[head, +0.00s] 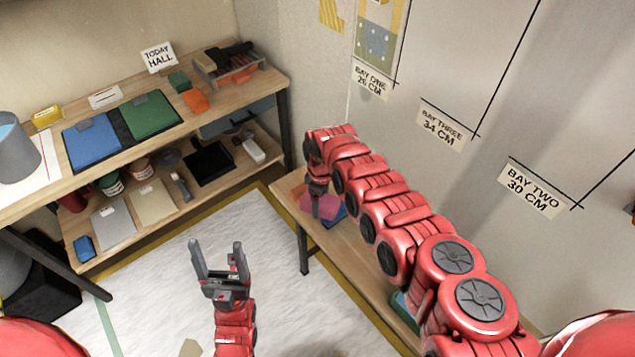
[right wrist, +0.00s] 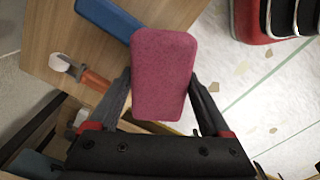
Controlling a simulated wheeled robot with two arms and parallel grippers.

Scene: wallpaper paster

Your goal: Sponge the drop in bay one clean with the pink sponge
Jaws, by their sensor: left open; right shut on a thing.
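The pink sponge (right wrist: 164,75) sits between the two fingers of my right gripper (right wrist: 164,95) in the right wrist view, and they are shut on it. In the head view the sponge (head: 320,206) shows partly below my right gripper (head: 318,188), above the low bench. The bay one drop (head: 377,38) hangs on the wall at the top of the head view, a patterned strip cut off by the frame edge. The BAY ONE label (head: 371,80) is below it. The sponge is apart from the drop. My left gripper (head: 218,250) is open and empty above the pale floor.
A low wooden bench (head: 285,187) stands by the wall, with a blue item (right wrist: 105,17) and an orange-handled tool (right wrist: 95,80) on it. A two-level shelf (head: 215,95) with trays and tools fills the left. BAY THREE (head: 441,127) and BAY TWO (head: 535,189) labels are further right.

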